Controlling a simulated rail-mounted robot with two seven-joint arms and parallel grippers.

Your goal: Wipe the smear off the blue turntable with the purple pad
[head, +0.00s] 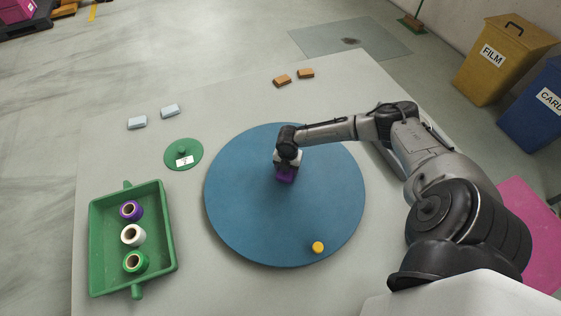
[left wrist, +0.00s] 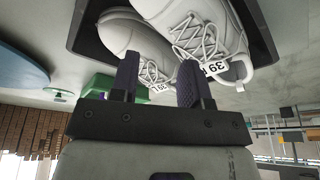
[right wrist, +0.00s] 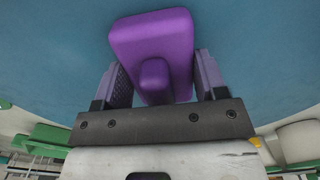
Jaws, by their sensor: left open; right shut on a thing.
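The blue turntable (head: 240,210) is a large round disc in the middle of the table. My right gripper (head: 287,166) is over its upper middle, shut on the purple pad (head: 286,175). In the right wrist view the pad (right wrist: 150,45) sits with its knob (right wrist: 154,78) between the fingers, its broad face toward the turntable (right wrist: 250,50). I cannot tell for sure whether it touches the surface. No smear shows on the visible turntable; the part under the pad is hidden. My left gripper (left wrist: 158,75) is open and empty, seen only in the left wrist view.
A yellow knob (head: 318,247) stands near the turntable's front edge. A green tray (head: 105,270) with several rolls is at left, with a green disc (head: 183,154) beside the turntable. White shoes (left wrist: 190,30) lie in a dark tray near my left gripper. Small blocks lie along the back.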

